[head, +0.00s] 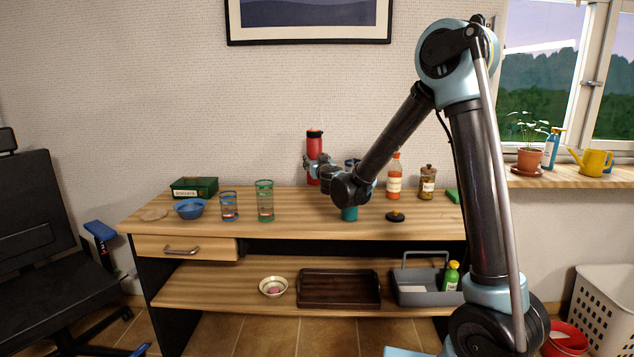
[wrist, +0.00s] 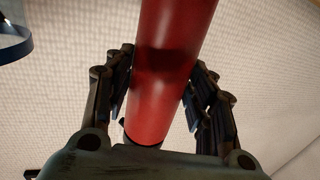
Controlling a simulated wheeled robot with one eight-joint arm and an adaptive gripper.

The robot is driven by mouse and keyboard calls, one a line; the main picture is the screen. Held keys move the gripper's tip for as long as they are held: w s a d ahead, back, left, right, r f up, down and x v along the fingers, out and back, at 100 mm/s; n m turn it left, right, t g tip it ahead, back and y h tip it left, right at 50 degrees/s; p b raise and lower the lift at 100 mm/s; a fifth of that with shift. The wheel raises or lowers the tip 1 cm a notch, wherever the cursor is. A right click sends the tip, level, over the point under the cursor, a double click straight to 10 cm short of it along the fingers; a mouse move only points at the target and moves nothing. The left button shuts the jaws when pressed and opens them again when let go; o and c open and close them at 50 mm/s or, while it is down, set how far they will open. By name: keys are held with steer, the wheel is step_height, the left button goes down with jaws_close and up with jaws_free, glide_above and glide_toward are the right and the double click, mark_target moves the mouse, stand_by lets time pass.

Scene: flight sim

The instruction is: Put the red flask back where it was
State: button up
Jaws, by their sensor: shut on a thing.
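The red flask (head: 314,142) is a tall red cylinder with a dark top, upright at the back of the wooden desk in the head view. My gripper (head: 316,168) is around its lower body. In the wrist view the flask (wrist: 168,70) fills the middle, between the two dark fingers of my gripper (wrist: 160,85), which are shut on it. The flask's foot is partly hidden in the head view, so I cannot tell whether it touches the desk top.
The desk top (head: 290,208) also holds a green box (head: 195,187), a blue bowl (head: 190,208), two glasses (head: 265,200), an orange bottle (head: 394,177), a jar (head: 427,182) and a dark round object (head: 395,216). A teal object (head: 349,213) stands under my arm. The front middle is clear.

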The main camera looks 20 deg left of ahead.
steer(key=shift+f, duration=2.7)
steer(key=shift+f, duration=0.1)
steer(key=o, duration=1.5)
steer(key=shift+o, duration=0.2)
steer(key=shift+f, duration=0.1)
steer(key=v, duration=0.8)
step_height(320, 180, up, 8)
steer(key=shift+w, duration=0.2)
steer(key=shift+a, duration=0.1)
